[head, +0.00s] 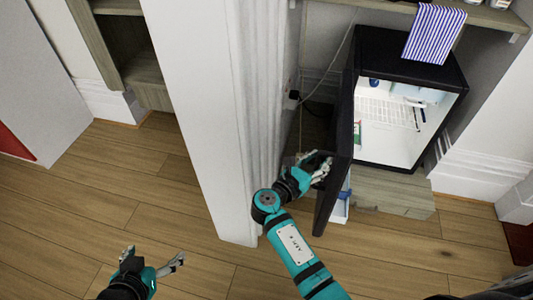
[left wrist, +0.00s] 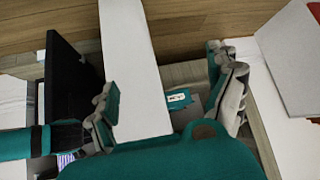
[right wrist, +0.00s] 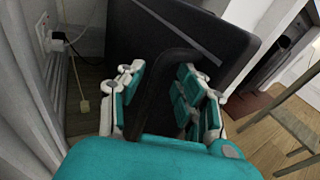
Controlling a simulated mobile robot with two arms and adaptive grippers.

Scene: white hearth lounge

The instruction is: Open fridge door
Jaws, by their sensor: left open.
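The small black fridge (head: 375,70) stands at the right in the head view, its lit white interior exposed. Its dark door (head: 335,180) is swung wide open toward me. My right gripper (head: 318,165) is at the outer face of the door. In the right wrist view its fingers (right wrist: 163,92) stand either side of a black handle (right wrist: 178,65) on the dark door panel (right wrist: 215,40); whether they press on it is unclear. My left gripper (head: 153,262) is open and empty over the floor, left of the white pillar. The door also shows in the left wrist view (left wrist: 72,85).
A white pillar (head: 205,110) stands between my left gripper and the fridge. A striped cloth (head: 434,33) hangs from the shelf over the fridge. A socket with a plug and cord (right wrist: 55,42) is on the wall beside the door. The wooden floor (head: 80,220) is clear at front left.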

